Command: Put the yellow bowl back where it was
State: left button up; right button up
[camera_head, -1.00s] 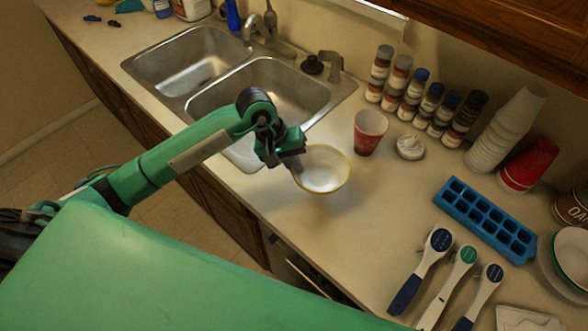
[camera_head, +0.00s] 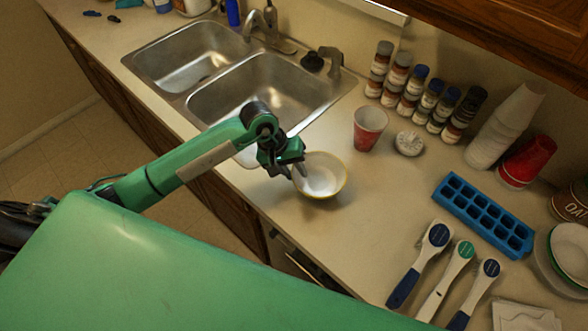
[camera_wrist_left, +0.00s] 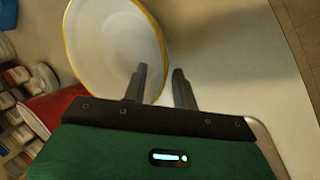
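The yellow bowl (camera_head: 322,178), white inside with a yellow rim, sits on the counter just right of the sink's front corner and looks upright. It also fills the upper left of the left wrist view (camera_wrist_left: 110,45). My left gripper (camera_head: 299,168) is at the bowl's left rim. In the left wrist view its two fingers (camera_wrist_left: 160,78) stand apart, with the rim between them. One finger overlaps the bowl's inside, and counter shows between the rim and the other finger. The bowl's underside is hidden. My right gripper is not in view.
A red cup (camera_head: 369,130) and a small white lidded container (camera_head: 409,144) stand behind and right of the bowl. A blue ice tray (camera_head: 483,217) and several handled tools (camera_head: 440,280) lie further right. The double sink (camera_head: 250,95) is behind left. Counter right of the bowl is clear.

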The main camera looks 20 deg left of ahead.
pick_arm(q)
jog(key=shift+r, duration=0.1)
jog(key=shift+r+p, duration=0.15)
jog(key=shift+p, duration=0.15)
jog(key=shift+a+r+b, duration=0.25)
jog(key=shift+b, duration=0.15)
jog(key=b+v, duration=0.3)
jog(key=v, duration=0.8)
jog(key=shift+r, duration=0.1)
